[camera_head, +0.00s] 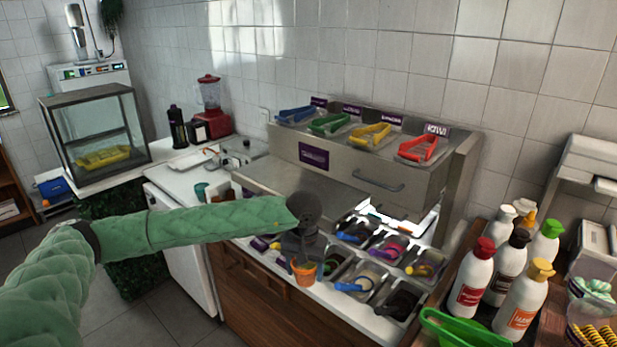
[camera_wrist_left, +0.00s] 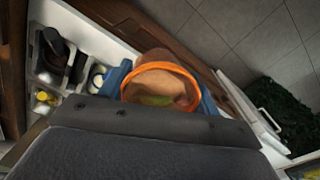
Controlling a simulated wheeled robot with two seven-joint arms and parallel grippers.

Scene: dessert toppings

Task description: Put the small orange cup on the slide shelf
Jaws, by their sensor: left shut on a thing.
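The small orange cup (camera_head: 304,270) is in my left gripper (camera_head: 305,258), in front of the topping counter's front edge. In the left wrist view the orange cup (camera_wrist_left: 160,85) shows its open mouth, with something yellowish-green inside, between the two blue fingers of my left gripper (camera_wrist_left: 162,92). The fingers are shut on its sides. The steel slide shelf (camera_head: 290,187) seems to be the flat surface left of the topping bins, below the steel cabinet; my left arm partly covers it. My right gripper is not in view.
Several topping bins (camera_head: 372,262) with coloured scoops stand right of the cup. Sauce bottles (camera_head: 510,265) and a green tray (camera_head: 465,330) are at the right. The steel cabinet (camera_head: 375,172) carries coloured tongs. A glass case (camera_head: 97,135) stands at the left.

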